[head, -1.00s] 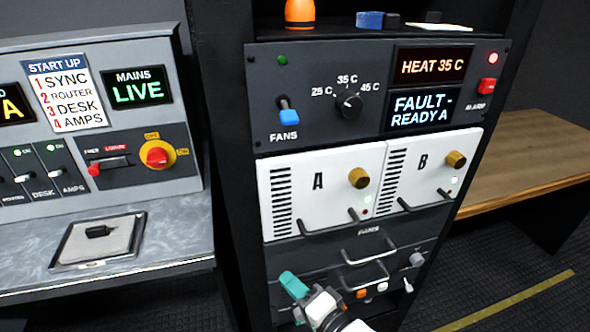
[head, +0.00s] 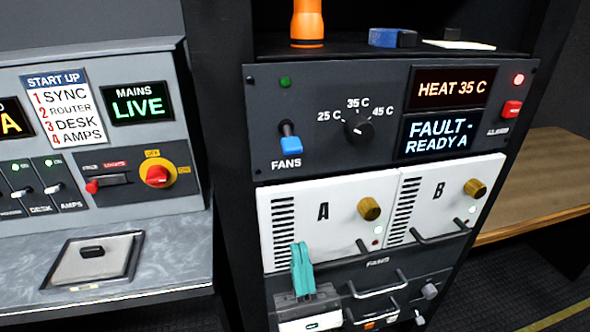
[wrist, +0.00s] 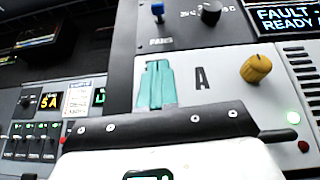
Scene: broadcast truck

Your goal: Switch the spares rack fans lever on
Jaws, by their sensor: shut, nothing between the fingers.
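The fans lever (head: 290,143) is a blue-tipped toggle above the FANS label on the dark rack panel; its blue tip hangs down. A green lamp (head: 285,82) sits above it. The lever also shows at the top of the wrist view (wrist: 158,10). My gripper (head: 301,268) has teal fingers, pressed together and empty. It is below the lever, in front of the white unit A, pointing up. In the wrist view the teal fingers (wrist: 157,85) stand shut below the lever, apart from it.
A temperature knob (head: 358,128) is right of the lever. White units A (head: 335,185) and B (head: 450,175) have brass knobs and protruding handles. A desk console (head: 110,180) stands left.

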